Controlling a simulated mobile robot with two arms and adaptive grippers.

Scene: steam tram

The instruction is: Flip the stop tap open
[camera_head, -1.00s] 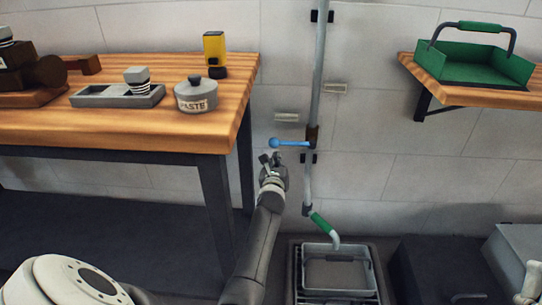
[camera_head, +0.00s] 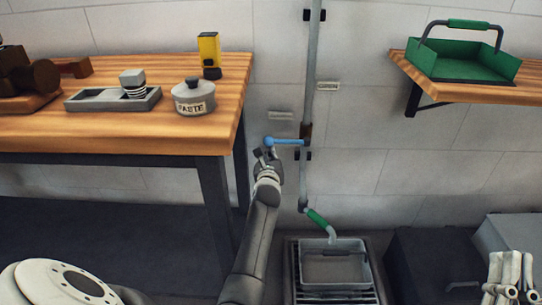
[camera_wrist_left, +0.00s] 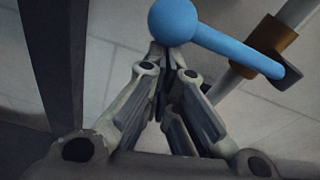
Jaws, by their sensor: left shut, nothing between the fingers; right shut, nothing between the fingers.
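The stop tap has a blue lever (camera_head: 287,141) with a round knob at its left end, lying about level and sticking out left from a brown fitting on the upright grey pipe (camera_head: 311,75). My left gripper (camera_head: 266,154) is shut and empty, with its fingertips just below the knob. In the left wrist view the shut fingertips (camera_wrist_left: 166,62) meet at the lower edge of the blue knob (camera_wrist_left: 173,21); I cannot tell whether they touch it. My right gripper (camera_head: 511,272) is shut and empty at the lower right, partly cut off.
A wooden workbench (camera_head: 200,130) with a paste pot (camera_head: 193,97) stands left of the pipe. Below, a green-sleeved spout (camera_head: 318,219) ends over a grey basin (camera_head: 332,285). A shelf with a green carrier (camera_head: 462,62) is at the upper right.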

